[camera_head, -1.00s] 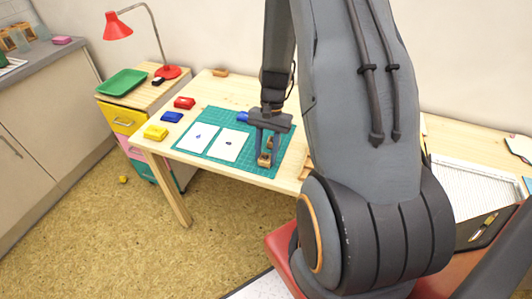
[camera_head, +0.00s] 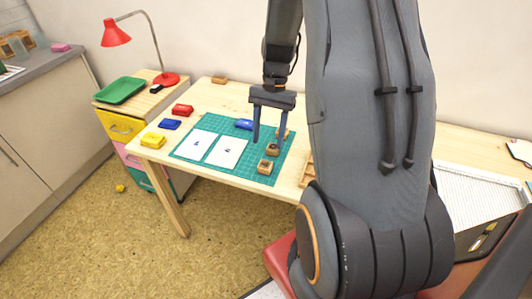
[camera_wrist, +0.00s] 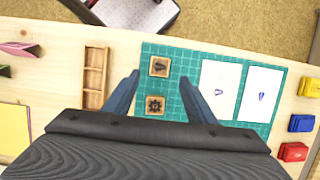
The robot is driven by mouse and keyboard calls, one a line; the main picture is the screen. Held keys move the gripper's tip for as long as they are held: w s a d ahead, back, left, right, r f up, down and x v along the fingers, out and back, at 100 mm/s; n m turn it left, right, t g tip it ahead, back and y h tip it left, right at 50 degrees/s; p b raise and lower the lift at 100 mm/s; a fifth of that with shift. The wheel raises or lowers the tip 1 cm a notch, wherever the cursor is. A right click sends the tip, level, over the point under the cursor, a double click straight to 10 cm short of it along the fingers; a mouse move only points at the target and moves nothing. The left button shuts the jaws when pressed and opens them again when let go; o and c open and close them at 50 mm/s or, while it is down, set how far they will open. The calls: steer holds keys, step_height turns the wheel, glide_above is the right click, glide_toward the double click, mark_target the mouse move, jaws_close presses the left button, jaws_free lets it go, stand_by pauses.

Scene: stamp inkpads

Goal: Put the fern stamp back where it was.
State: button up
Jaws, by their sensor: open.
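The stamp with a leaf-like mark, which looks like the fern stamp (camera_wrist: 159,66), stands on the green mat's (camera_wrist: 174,50) front part; in the head view this stamp (camera_head: 265,167) is the nearest one. A stamp with a sun- or gear-like mark (camera_wrist: 155,104) stands just behind it, apart; it also shows in the head view (camera_head: 272,150). A third wooden block (camera_head: 283,133) is farther back, partly hidden by a finger. My gripper (camera_head: 269,139) is open and empty above the mat. In the wrist view its fingers (camera_wrist: 162,80) flank the stamps from above.
A wooden compartment tray (camera_wrist: 95,75) lies beside the mat. Two white cards (camera_head: 227,152) with small blue prints lie on the mat. A blue pad (camera_head: 243,124) is behind them. Red (camera_head: 182,110), blue (camera_head: 170,124) and yellow (camera_head: 153,141) inkpads line the table's left side.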

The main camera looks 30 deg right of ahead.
steer(key=s+a+r+n+t+h, duration=0.1)
steer(key=s+a+r+n, duration=0.2)
steer(key=a, duration=0.4)
steer(key=s+a+r+n+t+h, duration=0.1)
steer(key=s+a+r+n, duration=0.3)
steer(key=s+a+n, duration=0.2)
steer(key=shift+s+a+n+t+h+b, duration=0.35)
steer(key=shift+a+n, duration=0.35)
steer(key=shift+a, duration=0.4)
steer(key=shift+w+d, duration=0.1)
steer(key=shift+w, duration=0.05)
